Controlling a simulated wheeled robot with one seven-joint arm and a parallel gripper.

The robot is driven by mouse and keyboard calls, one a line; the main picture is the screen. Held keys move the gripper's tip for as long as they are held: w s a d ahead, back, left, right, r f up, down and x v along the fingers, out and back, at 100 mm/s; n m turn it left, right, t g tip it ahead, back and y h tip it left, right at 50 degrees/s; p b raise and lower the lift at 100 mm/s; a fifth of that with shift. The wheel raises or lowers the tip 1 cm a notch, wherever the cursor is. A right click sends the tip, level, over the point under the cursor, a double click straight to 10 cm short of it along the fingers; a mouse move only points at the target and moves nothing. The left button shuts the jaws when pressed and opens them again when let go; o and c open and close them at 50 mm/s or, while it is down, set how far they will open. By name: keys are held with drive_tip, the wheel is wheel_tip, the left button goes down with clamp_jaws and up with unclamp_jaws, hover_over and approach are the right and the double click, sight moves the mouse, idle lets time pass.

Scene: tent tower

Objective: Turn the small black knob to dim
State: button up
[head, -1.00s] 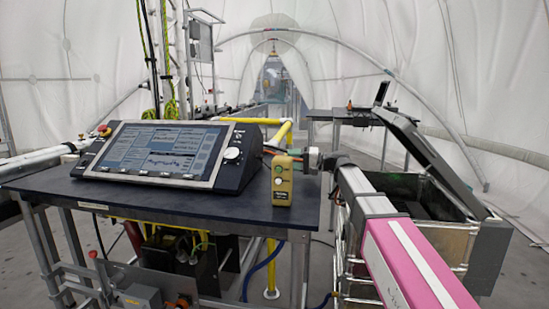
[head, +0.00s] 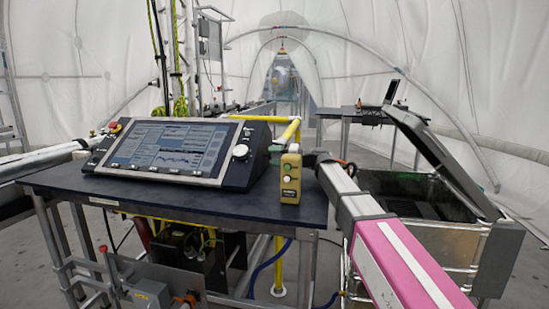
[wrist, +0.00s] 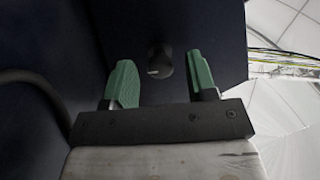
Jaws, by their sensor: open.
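The small black knob (wrist: 159,60) sits on the dark side face of the console (wrist: 178,18) in the wrist view, with a short pale mark on its left side. My gripper (wrist: 160,76) is open, with one green finger on each side of the knob and a visible gap to both. How deep the fingers reach along the knob is hard to tell. In the head view, my gripper (head: 309,160) is small and partly hidden behind a yellow box, beside the right end of the console (head: 259,160). The black knob is hidden there.
The console stands on a dark table (head: 225,203). The yellow box (head: 290,180), with a green and a white button, stands near the table's right edge, close to my arm. A larger white dial (head: 240,152) is on the console front. An open metal case (head: 440,240) is at right.

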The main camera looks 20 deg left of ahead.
drive_tip(key=c, duration=0.9)
drive_tip(key=shift+m, duration=1.6)
drive_tip(key=o, duration=0.9)
drive_tip(key=shift+d, duration=0.1)
drive_tip(key=d, duration=0.7)
drive_tip(key=w+d, duration=0.1)
drive_tip(key=d, duration=0.2)
drive_tip(key=shift+d, duration=0.3)
